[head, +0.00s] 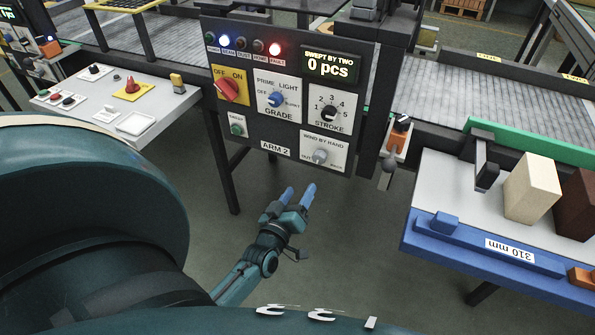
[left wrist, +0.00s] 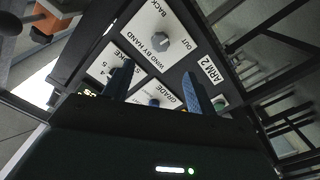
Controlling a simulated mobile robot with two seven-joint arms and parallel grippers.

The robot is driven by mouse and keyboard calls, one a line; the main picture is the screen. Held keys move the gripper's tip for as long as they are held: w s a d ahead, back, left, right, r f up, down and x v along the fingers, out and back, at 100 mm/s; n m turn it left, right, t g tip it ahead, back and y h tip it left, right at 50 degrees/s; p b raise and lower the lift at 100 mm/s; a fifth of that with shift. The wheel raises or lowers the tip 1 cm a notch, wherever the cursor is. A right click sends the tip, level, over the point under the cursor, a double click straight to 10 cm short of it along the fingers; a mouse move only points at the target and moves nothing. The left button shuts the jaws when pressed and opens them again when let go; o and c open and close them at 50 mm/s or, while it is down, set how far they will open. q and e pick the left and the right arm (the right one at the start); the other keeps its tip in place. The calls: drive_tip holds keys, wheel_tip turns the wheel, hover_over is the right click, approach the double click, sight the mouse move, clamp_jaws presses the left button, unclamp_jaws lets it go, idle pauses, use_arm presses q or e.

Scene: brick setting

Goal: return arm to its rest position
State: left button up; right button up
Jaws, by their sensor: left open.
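My left gripper (head: 300,195) is open and empty in the head view, with its blue fingertips pointing up. It hangs in the air below and in front of the dark control panel (head: 268,120), apart from it. In the left wrist view, the two fingers (left wrist: 157,85) stand apart with the panel's lower face, ARM 2 label and grey wind-by-hand knob (left wrist: 162,40) beyond them. My left arm (head: 240,282) reaches up from the bottom of the head view. My right gripper does not show.
A white side table (head: 180,108) with small controls stands at left. At right, a blue-edged bench (head: 480,250) carries a cream block (head: 533,188) and a dark brown block (head: 576,205). A grey conveyor (head: 450,95) runs behind. Open floor lies under the panel.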

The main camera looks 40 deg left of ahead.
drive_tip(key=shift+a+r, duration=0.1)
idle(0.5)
use_arm(q)
drive_tip(key=s+d+r+m+g+h+p, duration=0.2)
drive_tip(key=s+d+m+g+h+p, duration=0.3)
drive_tip(key=s+d+m, duration=0.7)
drive_tip(key=s+d+g+h, duration=0.2)
drive_tip(key=d, duration=0.4)
drive_tip(key=shift+s+m, duration=0.3)
drive_tip(key=shift+m, duration=0.1)
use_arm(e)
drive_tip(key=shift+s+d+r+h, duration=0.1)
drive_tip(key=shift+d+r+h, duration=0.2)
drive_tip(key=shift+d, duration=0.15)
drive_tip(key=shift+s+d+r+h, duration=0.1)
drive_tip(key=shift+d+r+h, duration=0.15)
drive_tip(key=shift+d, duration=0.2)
use_arm(q)
drive_tip(key=shift+r, duration=0.1)
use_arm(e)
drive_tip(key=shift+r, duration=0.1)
use_arm(q)
drive_tip(key=shift+w, duration=0.1)
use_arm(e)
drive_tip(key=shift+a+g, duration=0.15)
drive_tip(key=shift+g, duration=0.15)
